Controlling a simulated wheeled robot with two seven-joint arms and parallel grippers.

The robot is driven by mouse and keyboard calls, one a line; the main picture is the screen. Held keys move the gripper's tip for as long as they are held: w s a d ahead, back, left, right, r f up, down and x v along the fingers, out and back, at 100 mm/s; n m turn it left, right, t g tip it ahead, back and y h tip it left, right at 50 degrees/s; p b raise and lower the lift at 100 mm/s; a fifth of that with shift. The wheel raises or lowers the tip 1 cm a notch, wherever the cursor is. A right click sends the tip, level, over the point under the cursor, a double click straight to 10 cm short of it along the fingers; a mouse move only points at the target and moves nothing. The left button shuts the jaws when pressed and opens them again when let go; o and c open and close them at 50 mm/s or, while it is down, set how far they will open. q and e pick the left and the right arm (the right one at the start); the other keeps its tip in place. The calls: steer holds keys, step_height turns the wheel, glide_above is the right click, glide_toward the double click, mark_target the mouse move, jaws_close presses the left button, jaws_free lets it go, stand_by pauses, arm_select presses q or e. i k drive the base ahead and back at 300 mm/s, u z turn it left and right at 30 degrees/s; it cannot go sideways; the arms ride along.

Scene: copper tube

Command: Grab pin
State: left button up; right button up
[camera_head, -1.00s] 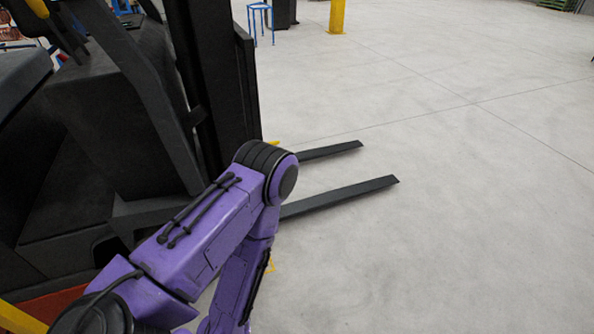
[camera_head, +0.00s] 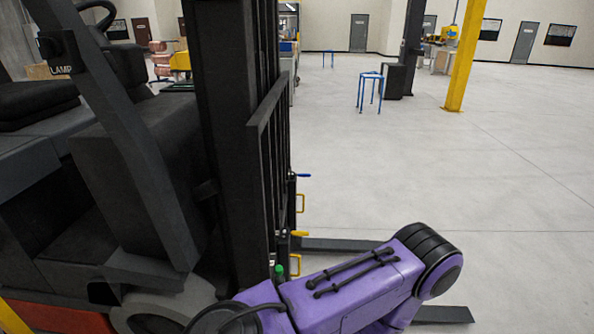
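I cannot make out a pin for certain. At the forklift's mast (camera_head: 228,120) there are small fittings: a blue-tipped one (camera_head: 303,175), yellow loop-shaped ones (camera_head: 300,203) and a green-topped one (camera_head: 279,269). They are too small to tell apart further. My purple arm, coming in from the lower left, crosses the lower middle of the view in front of the forks. Neither of my grippers shows in this view.
The black forklift fills the left side. Its forks (camera_head: 340,245) reach out low to the right, partly behind my arm. A blue stool (camera_head: 370,90), a dark cabinet (camera_head: 398,80) and a yellow post (camera_head: 463,55) stand farther back. The grey floor at right is clear.

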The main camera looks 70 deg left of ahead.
mark_target(278, 269)
steer(key=u, duration=0.35)
steer(key=i, duration=0.8)
steer(key=u, duration=1.25)
steer(key=i, duration=0.7)
steer(key=u, duration=0.7)
